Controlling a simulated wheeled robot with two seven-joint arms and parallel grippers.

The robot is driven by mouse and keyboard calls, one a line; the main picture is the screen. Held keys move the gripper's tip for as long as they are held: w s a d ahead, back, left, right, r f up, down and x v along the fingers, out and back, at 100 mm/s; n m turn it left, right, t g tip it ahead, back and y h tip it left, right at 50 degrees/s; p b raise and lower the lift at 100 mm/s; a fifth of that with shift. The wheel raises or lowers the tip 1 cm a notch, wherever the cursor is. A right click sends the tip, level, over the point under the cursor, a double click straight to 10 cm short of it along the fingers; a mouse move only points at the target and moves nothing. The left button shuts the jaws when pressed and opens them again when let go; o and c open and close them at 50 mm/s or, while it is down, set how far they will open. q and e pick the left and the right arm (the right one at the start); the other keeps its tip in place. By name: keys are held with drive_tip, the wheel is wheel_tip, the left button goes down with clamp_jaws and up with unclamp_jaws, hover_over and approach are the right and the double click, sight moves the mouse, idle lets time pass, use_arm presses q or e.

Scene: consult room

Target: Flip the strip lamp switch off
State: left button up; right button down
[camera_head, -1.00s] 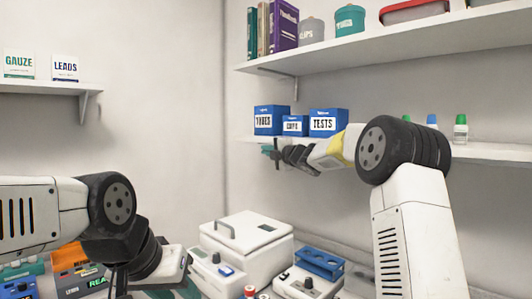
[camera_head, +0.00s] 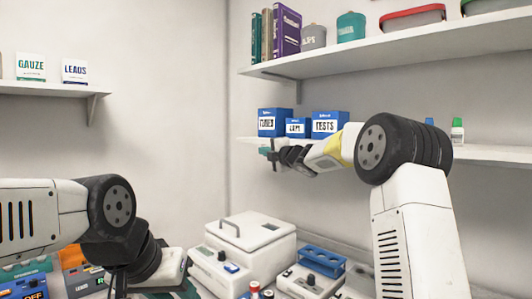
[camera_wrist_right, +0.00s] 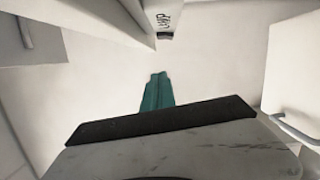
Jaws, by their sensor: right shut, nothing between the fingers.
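In the right wrist view, a white part lettered LAMP (camera_wrist_right: 166,18) hangs at the top. A small dark piece (camera_wrist_right: 165,36) sits at its lower end; I cannot tell whether it is the switch or how it is set. My right gripper (camera_head: 268,152) is beside the left end of the lower wall shelf. It is shut and empty; its teal fingertips (camera_wrist_right: 157,92) show below and apart from the lettered part in the wrist view. The head view does not clearly show the lamp. My left gripper (camera_head: 186,291) is low, partly cut off by the bottom edge.
Blue boxes (camera_head: 328,124) and a green-capped bottle (camera_head: 457,131) stand on the lower shelf. The upper shelf (camera_head: 400,45) holds books and canisters. Below are a lidded white machine (camera_head: 243,238), a blue rack (camera_head: 322,260) and several devices. The wall between is clear.

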drive_tip(key=v, duration=0.8)
drive_tip(key=shift+s+d+r, duration=0.2)
drive_tip(key=shift+s+d, duration=0.1)
drive_tip(key=s+d+f+m+g+h, duration=0.1)
drive_tip(key=s+d+f+m+h, duration=0.1)
drive_tip(key=s+d+m+h, duration=0.4)
drive_tip(key=s+d+f+m+g+h, duration=0.1)
drive_tip(key=s+d+f+m+h, duration=0.2)
drive_tip(key=s+m, duration=0.65)
drive_tip(key=s+f+m+g, duration=0.2)
drive_tip(key=s+f, duration=0.3)
drive_tip(key=s, duration=0.4)
drive_tip(key=s+f+m+g+y, duration=0.1)
drive_tip(key=s+f+m+g, duration=0.2)
drive_tip(key=s, duration=0.6)
drive_tip(key=s+f+m+g, duration=0.2)
drive_tip(key=s+f+m, duration=0.2)
drive_tip(key=s+f, duration=0.4)
drive_tip(key=shift+s+a+g+y, duration=0.3)
drive_tip(key=shift+s+a+y, duration=0.1)
drive_tip(key=shift+s, duration=0.2)
